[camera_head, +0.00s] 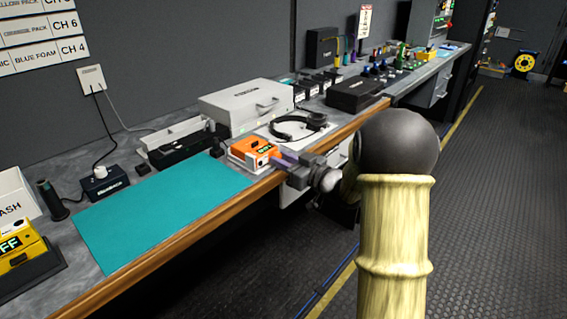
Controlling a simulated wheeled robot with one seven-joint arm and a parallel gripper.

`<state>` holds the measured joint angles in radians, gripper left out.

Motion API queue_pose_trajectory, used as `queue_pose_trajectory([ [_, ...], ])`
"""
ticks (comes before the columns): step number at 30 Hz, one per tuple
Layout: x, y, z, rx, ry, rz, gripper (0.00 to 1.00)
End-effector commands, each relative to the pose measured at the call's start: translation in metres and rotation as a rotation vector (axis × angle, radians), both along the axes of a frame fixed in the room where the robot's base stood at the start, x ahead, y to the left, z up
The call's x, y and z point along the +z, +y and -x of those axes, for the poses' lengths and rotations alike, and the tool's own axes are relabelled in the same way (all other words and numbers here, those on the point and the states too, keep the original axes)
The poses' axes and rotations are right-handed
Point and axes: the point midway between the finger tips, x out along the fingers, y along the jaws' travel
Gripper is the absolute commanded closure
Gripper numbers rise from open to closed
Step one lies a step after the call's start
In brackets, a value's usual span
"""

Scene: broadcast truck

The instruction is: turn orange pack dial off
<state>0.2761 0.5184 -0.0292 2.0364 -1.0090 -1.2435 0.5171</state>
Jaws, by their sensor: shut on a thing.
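The orange pack (250,151) sits on the workbench near its wooden front edge, just past the right end of the teal mat. A dark display with small green characters shows on its front, too small to read surely. My gripper (282,160) reaches in from the right at the pack's right end, its fingers closed there. The dial is hidden by the fingers, and I take it to be what they are shut on.
A yellow pack (20,249) reading OFF stands in a dark holder at the lower left. The teal mat (160,210) is clear. Headphones (298,126) and a grey case (246,104) lie behind the orange pack. The floor at right is open.

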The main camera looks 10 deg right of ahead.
Motion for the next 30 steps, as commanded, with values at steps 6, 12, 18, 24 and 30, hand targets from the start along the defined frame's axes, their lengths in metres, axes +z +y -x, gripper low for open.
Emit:
queue_pose_trajectory([
  [6, -0.0031, -0.0002, 0.0001, -0.001, -0.089, 0.122, 0.99],
  [12, -0.0024, -0.0002, 0.0, -0.001, -0.159, 0.219, 0.99],
  [18, -0.0015, -0.0001, 0.0, 0.0, -0.196, 0.272, 0.99],
  [24, -0.0007, -0.0001, 0.0, 0.0, -0.205, 0.284, 0.99],
  [30, -0.0007, -0.0001, 0.0002, 0.0, -0.204, 0.282, 0.99],
])
